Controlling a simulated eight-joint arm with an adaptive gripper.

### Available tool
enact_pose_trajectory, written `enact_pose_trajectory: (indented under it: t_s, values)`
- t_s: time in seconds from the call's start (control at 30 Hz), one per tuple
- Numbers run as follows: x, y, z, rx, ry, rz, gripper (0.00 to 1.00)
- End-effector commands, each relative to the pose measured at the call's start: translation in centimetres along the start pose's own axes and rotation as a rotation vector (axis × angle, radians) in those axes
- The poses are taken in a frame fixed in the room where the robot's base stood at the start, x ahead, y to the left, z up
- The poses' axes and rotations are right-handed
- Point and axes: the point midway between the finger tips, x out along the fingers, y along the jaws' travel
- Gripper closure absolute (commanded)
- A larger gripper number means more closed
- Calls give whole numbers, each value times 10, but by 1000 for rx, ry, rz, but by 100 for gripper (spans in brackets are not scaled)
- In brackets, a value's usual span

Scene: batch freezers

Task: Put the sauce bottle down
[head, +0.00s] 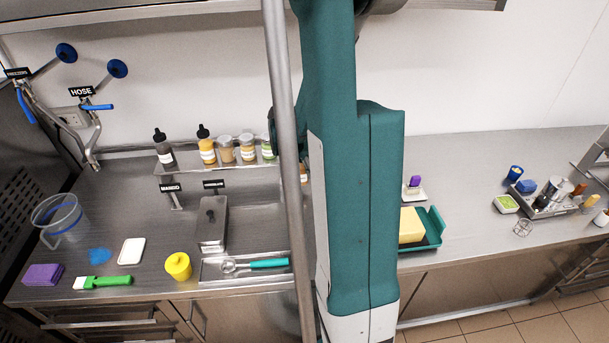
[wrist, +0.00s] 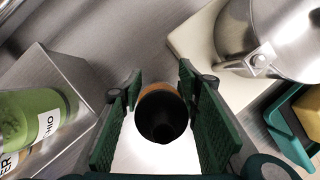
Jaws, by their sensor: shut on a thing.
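The sauce bottle (wrist: 161,116) shows end-on in the wrist view, with a dark round cap and an orange-brown body. My gripper (wrist: 160,84) has its two green ribbed fingers on either side of it and is shut on it. In the head view my arm hides the gripper and most of that area. A small orange-brown piece with a white label (head: 303,173) shows beside the arm there; I cannot tell for sure that it is the same bottle. The bottle's base and what lies beneath it are hidden.
A green labelled jar (wrist: 30,118) stands at left in the wrist view, by the raised shelf (head: 185,164) with several bottles and jars. At right are a metal pot (wrist: 285,40) on a pale board (wrist: 195,45) and a teal tray (wrist: 285,135). Bare counter (head: 470,170) lies right of my arm.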

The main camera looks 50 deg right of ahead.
Motion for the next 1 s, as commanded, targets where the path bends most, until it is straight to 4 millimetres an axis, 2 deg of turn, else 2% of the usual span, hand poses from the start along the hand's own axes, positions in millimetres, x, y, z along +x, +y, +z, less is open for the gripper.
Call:
enact_pose_trajectory:
  t_s: [0.47, 1.0]
  values:
    - [35, 1, -14, 0, 0, 0, 86]
    - [41, 1, -17, 0, 0, 0, 86]
